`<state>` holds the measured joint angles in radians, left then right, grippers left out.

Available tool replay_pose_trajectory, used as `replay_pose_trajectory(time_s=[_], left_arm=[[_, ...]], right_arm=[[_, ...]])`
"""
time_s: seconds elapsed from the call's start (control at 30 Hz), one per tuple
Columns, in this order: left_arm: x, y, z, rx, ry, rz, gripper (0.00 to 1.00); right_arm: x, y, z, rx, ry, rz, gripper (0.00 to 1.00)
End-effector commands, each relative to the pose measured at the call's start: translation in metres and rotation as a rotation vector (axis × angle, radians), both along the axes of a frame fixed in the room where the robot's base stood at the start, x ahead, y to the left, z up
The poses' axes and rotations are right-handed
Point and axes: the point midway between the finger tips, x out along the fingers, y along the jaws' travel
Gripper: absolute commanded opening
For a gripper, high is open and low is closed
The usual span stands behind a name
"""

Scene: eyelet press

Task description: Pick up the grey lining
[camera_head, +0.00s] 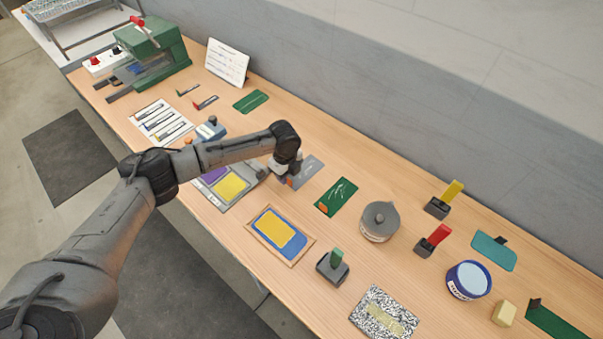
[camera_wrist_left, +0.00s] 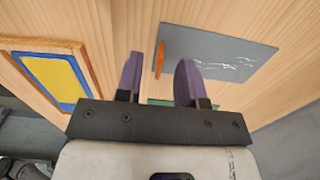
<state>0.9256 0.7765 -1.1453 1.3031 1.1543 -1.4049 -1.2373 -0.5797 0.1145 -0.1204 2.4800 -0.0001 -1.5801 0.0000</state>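The grey lining (camera_head: 310,168) is a flat grey sheet with white scratch-like marks, lying on the table just beyond and to the right of my left gripper (camera_head: 285,178). The gripper and arm hide part of it. In the left wrist view the grey lining (camera_wrist_left: 220,50) shows at upper right, with an orange tab (camera_wrist_left: 160,58) at its left edge. The two purple fingers of my left gripper (camera_wrist_left: 158,78) are apart, with nothing held between them. The tab shows in the gap beyond the fingers; I cannot tell their height above it. My right gripper is not in view.
A green sheet with an orange tab (camera_head: 337,197) lies right of the lining. A lidded grey pot (camera_head: 380,221) stands further right. A wooden frame with blue and yellow (camera_head: 260,244) lies nearer the front. A tray with coloured pads (camera_head: 215,196) sits left of the gripper.

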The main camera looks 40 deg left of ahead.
Motion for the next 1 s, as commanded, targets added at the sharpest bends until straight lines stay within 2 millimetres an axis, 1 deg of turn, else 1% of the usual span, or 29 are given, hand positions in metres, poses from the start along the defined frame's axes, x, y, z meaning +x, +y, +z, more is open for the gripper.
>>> replay_pose_trajectory(time_s=[0.03,0.13,0.43,0.8,1.0], left_arm=[[-0.0001,-0.0001,-0.0061,0.000,0.001,0.001,0.35],[-0.0001,-0.0001,-0.0122,0.000,0.000,0.001,0.35],[-0.0001,0.0002,-0.0148,0.000,0.000,0.001,0.35],[-0.0002,0.0002,-0.0146,0.000,0.000,0.001,0.00],[-0.0002,0.0002,-0.0145,0.000,0.000,0.001,0.00]], right_arm=[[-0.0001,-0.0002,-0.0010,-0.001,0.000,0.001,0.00],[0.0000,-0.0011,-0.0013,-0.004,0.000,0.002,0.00],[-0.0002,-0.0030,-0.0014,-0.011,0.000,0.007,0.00],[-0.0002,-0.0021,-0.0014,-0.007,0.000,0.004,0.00],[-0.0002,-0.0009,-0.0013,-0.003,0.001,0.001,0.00]])
